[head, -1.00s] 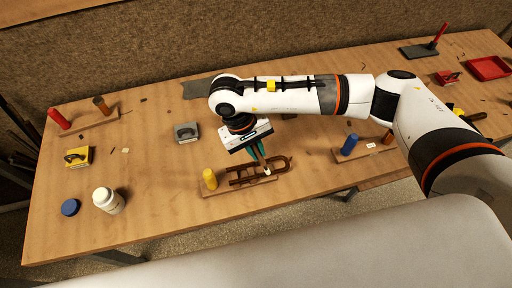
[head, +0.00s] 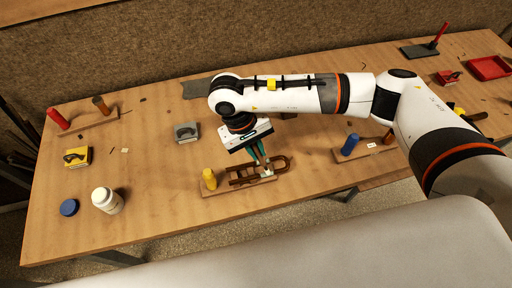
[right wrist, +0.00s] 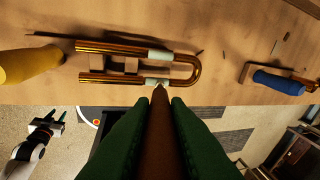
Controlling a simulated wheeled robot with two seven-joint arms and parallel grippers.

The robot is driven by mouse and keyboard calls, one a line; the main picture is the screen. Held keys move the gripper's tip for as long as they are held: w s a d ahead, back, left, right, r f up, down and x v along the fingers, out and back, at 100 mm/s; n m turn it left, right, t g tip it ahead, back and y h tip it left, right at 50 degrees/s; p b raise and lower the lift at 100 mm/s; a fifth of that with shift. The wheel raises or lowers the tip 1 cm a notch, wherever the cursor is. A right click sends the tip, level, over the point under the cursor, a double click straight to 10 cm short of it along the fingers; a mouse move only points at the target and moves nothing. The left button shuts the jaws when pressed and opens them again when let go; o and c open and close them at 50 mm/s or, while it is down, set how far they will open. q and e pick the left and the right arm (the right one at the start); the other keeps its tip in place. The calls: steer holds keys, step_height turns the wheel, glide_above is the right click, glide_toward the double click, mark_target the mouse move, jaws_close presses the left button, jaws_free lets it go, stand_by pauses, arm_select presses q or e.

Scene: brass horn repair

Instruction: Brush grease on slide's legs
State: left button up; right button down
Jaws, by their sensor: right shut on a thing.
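The slide (head: 282,159), a brown-gold U-shaped tube with two parallel legs, lies on a wooden holder (head: 221,190) near the table's front edge. In the right wrist view the slide (right wrist: 198,68) has a pale band around each leg. My right gripper (head: 258,150), with green fingers, is shut on a brush (right wrist: 160,130) with a brown handle and points down over the slide. The brush tip is at the near leg, by its pale band; whether it touches cannot be told. My left gripper (right wrist: 47,124) shows small at lower left in the wrist view, away from the slide.
A yellow peg (head: 209,179) stands on the holder, left of the slide. A white jar (head: 107,200) and blue lid (head: 69,207) are at front left. A grey block (head: 186,132) lies behind. A blue-pegged rack (head: 349,144) stands right. Bare table lies between jar and holder.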

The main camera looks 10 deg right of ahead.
steer(key=shift+s+f+b, duration=0.1)
steer(key=shift+b, duration=0.2)
stand_by(1.1)
steer(key=shift+r+p, duration=0.35)
steer(key=shift+r, duration=0.85)
steer(key=shift+r+p, duration=0.55)
steer(key=shift+r, duration=1.85)
steer(key=shift+d, duration=0.1)
